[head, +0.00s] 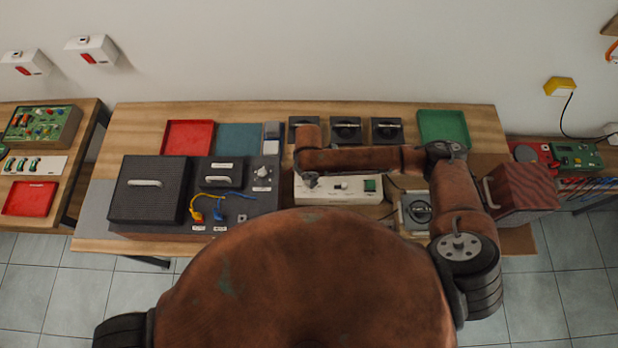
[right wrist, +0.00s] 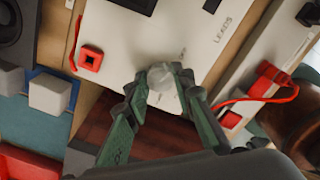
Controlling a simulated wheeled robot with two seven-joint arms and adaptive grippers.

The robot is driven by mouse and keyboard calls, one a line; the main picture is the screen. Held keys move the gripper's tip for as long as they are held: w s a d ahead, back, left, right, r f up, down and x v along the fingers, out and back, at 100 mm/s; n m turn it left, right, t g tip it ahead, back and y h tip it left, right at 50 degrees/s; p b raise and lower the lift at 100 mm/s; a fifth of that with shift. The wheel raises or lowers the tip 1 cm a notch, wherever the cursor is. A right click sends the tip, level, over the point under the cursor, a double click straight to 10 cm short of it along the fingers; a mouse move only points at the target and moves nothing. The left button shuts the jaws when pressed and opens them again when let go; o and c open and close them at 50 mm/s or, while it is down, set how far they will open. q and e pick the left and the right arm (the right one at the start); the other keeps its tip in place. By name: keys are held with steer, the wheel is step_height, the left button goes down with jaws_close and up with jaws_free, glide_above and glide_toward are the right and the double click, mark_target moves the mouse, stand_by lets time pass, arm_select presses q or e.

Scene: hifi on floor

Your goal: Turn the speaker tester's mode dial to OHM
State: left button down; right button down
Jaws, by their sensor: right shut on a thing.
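The speaker tester (head: 345,196) is a long white box at the middle of the bench. It has a green part near its right end and a dark-based control at its middle. My right gripper (head: 311,182) reaches down over the tester's left part and hides what is under it. In the right wrist view, my right gripper (right wrist: 162,92) is shut on a pale round dial (right wrist: 162,75), with a green finger on either side. The white panel (right wrist: 200,55) reads LEADS. My left gripper is not in view.
Several black units with handles, including one (head: 346,129), stand behind the tester. A green tray (head: 444,127) is at the back right. A dark speaker box (head: 147,190) and a grey panel with a white knob (head: 262,172) stand left. A red socket (right wrist: 91,59) is near the dial.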

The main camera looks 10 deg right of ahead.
steer(key=shift+r+m+p, duration=0.15)
steer(key=shift+m+p, duration=0.15)
steer(key=shift+p, duration=0.25)
steer(key=m+p, duration=0.5)
steer(key=p, duration=0.3)
steer(key=shift+r+m+p, duration=0.1)
steer(key=shift+m+p, duration=0.2)
steer(key=shift+m, duration=0.1)
steer(key=shift+m+p, duration=1.2)
steer(key=shift+f, duration=0.2)
steer(key=c, duration=1.7)
jaws_free()
steer(key=shift+o, duration=0.2)
